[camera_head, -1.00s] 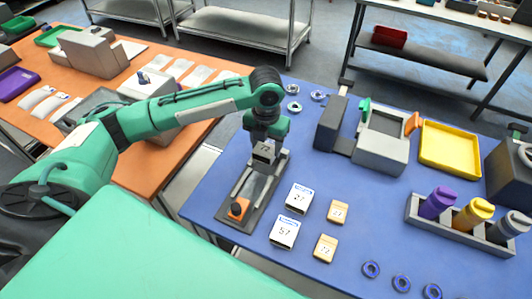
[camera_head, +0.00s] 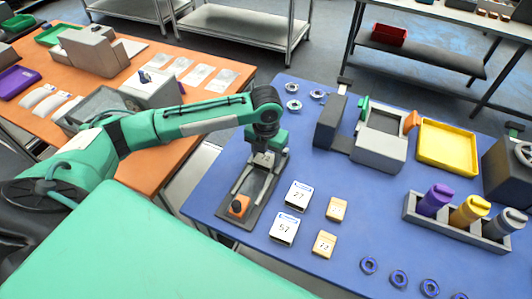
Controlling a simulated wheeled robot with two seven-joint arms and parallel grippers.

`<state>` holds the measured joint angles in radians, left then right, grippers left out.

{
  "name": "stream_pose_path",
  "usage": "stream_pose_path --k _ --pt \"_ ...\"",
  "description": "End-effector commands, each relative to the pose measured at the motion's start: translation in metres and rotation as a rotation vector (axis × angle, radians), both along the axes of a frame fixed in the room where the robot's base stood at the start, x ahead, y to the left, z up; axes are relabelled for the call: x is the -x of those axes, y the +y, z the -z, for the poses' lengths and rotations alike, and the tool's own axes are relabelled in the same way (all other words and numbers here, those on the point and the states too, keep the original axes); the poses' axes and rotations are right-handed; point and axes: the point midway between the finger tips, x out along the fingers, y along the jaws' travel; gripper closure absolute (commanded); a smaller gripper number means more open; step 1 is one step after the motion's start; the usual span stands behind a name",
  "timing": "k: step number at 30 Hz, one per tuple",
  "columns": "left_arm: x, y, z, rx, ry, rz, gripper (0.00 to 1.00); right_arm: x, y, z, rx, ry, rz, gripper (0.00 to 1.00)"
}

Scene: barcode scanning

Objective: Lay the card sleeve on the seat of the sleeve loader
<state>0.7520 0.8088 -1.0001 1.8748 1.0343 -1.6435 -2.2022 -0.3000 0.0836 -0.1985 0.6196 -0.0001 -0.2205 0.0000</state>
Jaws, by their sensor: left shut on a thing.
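The sleeve loader (camera_head: 229,219) is a long dark grey device on the blue table, with an orange block and black knob at its near end and pale rails along its seat. My left gripper (camera_head: 263,160) is over the loader's far end, pointing down, low at the seat. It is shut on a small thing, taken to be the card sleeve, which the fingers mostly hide. I cannot tell whether the sleeve touches the seat. My right gripper is not in view.
White numbered boxes (camera_head: 284,229) and orange-tan boxes (camera_head: 324,244) lie right of the loader. A grey machine (camera_head: 379,149), a yellow tray (camera_head: 447,145) and a rack of bottles (camera_head: 455,232) stand further right. Blue rings lie at the table's near edge.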

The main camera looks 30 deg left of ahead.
Motion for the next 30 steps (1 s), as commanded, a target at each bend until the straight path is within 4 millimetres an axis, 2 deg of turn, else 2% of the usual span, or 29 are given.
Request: stream_pose_path --k 2,3,5,6,11,12,14,24,30 --pt "0.004 0.0 0.009 -0.002 0.012 0.0 0.69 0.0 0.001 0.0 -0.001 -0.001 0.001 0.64" --pt "0.004 0.0 0.01 -0.002 0.013 0.0 0.44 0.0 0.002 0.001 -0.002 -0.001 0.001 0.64" --pt "0.004 0.0 0.011 -0.002 0.015 0.0 0.33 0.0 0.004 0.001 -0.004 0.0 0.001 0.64" --pt "0.005 -0.001 0.011 -0.002 0.016 0.0 0.3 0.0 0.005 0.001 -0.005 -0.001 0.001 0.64" --pt "0.006 -0.001 0.009 -0.002 0.019 0.001 0.29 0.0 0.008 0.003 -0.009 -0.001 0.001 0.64" --pt "0.005 -0.001 0.006 -0.002 0.018 0.001 0.26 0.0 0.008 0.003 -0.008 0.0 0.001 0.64" --pt "0.005 -0.001 -0.002 -0.002 0.017 0.001 0.26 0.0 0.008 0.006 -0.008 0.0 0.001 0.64" --pt "0.002 -0.001 -0.079 0.0 0.006 0.002 0.26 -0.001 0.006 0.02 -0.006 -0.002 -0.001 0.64" --pt "0.002 -0.001 -0.112 -0.001 0.008 0.0 0.26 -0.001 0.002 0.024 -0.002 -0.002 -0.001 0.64"
